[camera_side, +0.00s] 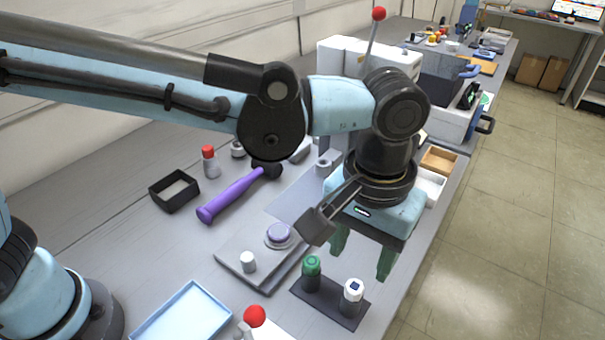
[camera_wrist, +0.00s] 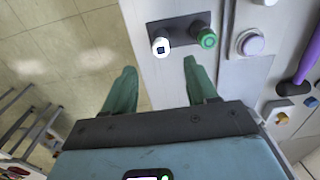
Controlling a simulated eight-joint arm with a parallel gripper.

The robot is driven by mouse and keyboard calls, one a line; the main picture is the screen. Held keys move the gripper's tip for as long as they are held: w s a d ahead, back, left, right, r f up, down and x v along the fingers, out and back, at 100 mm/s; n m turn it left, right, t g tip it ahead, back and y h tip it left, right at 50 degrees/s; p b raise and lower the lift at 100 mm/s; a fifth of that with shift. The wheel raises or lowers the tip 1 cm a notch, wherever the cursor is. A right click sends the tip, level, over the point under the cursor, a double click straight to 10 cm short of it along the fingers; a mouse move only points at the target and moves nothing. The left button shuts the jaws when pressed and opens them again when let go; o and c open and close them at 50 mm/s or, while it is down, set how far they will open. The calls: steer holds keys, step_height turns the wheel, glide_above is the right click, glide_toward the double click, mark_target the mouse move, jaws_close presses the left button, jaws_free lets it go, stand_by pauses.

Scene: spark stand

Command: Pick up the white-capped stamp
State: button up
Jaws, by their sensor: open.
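The white-capped stamp (camera_side: 352,291) stands upright at the right end of a dark holder plate (camera_side: 330,305), with a dark square mark on its cap. The green-capped stamp (camera_side: 311,272) stands beside it on the left. My gripper (camera_side: 359,266) is open and empty, its green fingers pointing down, above and behind the stamps in the side view. In the wrist view the white-capped stamp (camera_wrist: 161,46) shows just beyond the fingertips of my gripper (camera_wrist: 159,66), roughly in line with the gap. The green-capped stamp (camera_wrist: 207,39) shows beyond the right fingertip.
A purple-handled hammer (camera_side: 235,195), a black open box (camera_side: 174,190) and a pale blue tray (camera_side: 182,312) lie farther left. The bench edge is close on the right.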

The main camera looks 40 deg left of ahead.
mark_target(354, 287)
steer(key=shift+w+f, duration=0.15)
steer(key=shift+f, duration=3.8)
jaws_close()
